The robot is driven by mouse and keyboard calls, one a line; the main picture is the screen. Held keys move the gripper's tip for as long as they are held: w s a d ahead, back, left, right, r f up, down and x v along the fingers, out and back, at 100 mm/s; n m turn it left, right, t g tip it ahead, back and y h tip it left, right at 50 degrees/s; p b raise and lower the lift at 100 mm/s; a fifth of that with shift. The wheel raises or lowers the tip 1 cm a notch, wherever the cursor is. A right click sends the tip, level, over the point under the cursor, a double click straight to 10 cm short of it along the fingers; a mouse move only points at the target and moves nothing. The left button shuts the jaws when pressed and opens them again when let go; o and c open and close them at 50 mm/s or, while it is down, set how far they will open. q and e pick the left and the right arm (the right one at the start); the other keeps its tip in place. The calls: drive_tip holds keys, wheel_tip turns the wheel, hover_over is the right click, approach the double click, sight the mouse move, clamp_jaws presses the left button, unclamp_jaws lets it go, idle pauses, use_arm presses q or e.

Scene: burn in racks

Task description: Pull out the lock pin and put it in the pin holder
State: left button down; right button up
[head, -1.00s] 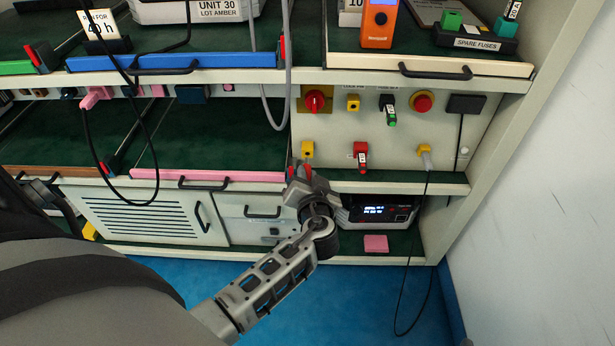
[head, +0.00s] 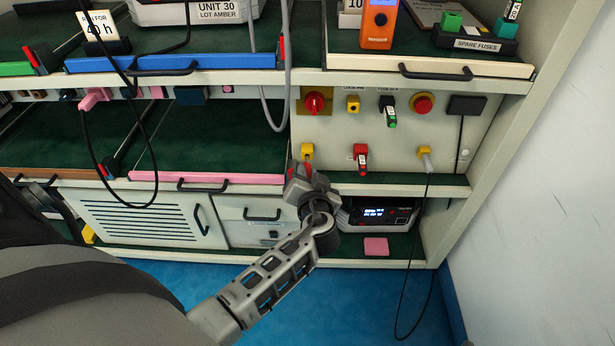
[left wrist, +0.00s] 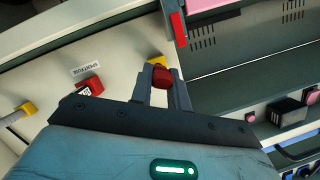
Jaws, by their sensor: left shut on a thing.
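My left gripper (head: 307,172) is at the lower left of the beige switch panel (head: 330,130). In the left wrist view (left wrist: 162,88) its two fingers are shut on a round red knob, the lock pin (left wrist: 162,77). A yellow block (head: 307,151) sits on the panel just beyond the fingers; it also shows in the left wrist view (left wrist: 157,62). Whether the pin's shaft is still in that block is hidden. Higher on the panel, another yellow block (head: 353,104) with a dark hole, likely the pin holder, sits under a label that seems to read LOCK PIN. My right gripper is not in view.
Right of the gripper are a red plug block (head: 361,157) and a yellow connector (head: 425,154) with a hanging cable. A red rotary switch (head: 315,102) and a red button (head: 422,103) are above. A grey cable hangs left of the panel. The pink-edged shelf (head: 225,178) is left.

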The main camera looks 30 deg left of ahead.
use_arm(q)
drive_tip(key=shift+w+a+b, duration=0.25)
drive_tip(key=shift+w+a, duration=0.1)
drive_tip(key=shift+w, duration=0.2)
drive_tip(key=shift+w+a+b, duration=0.25)
drive_tip(key=shift+w+a, duration=0.1)
drive_tip(key=shift+w, duration=0.2)
drive_tip(key=c, duration=1.3)
unclamp_jaws()
drive_tip(key=shift+o, duration=0.2)
